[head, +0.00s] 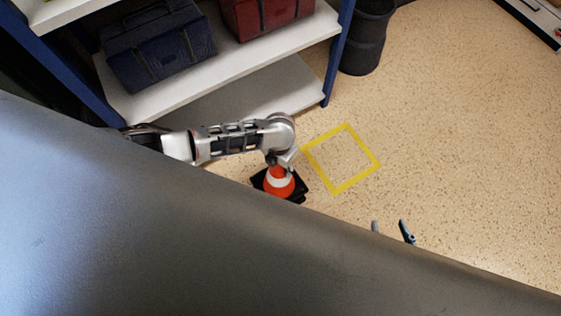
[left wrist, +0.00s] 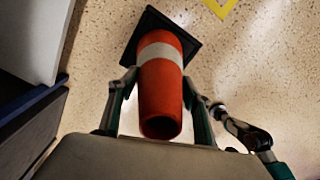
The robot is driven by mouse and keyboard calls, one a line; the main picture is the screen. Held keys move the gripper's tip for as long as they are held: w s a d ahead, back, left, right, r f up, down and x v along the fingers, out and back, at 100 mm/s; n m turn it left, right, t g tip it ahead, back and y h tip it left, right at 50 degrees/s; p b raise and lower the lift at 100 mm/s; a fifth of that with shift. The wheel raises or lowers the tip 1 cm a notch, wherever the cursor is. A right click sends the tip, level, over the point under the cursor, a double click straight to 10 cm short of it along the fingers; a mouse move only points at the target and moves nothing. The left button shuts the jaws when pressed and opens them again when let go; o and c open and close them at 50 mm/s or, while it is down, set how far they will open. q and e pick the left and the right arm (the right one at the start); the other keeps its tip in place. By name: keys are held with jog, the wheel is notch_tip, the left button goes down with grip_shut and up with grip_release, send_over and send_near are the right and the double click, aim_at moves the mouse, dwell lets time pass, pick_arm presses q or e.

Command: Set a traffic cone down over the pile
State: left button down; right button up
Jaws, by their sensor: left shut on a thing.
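The traffic cone (head: 280,189) is orange with a white band and a black square base. It also shows in the left wrist view (left wrist: 160,90), its narrow top toward me and its base farther away. My left gripper (head: 281,163) is shut on the cone's upper part, with one finger on each side. I cannot tell whether the base touches the floor. A yellow outlined square (head: 376,164) lies on the floor just right of the cone. I see no pile inside it. My right gripper (head: 390,226) shows only two fingertips, apart and empty, below the square; the rest is hidden.
A white shelf unit (head: 205,84) with blue posts stands behind my left arm, holding a blue bag (head: 158,50) and a red bag (head: 268,14). A dark bin (head: 366,42) stands beside it. The speckled floor to the right is clear. My grey body hides the lower left.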

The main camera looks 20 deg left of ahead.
pick_arm(q)
jog(key=shift+f+b, duration=1)
jog(key=shift+f, duration=0.8)
pick_arm(e)
jog(key=shift+w+a, duration=0.2)
jog(key=shift+w, duration=0.05)
pick_arm(q)
jog(key=c, duration=0.9)
grip_release()
pick_arm(e)
jog(key=shift+w, duration=0.1)
pick_arm(q)
notch_tip(320, 180, up, 12)
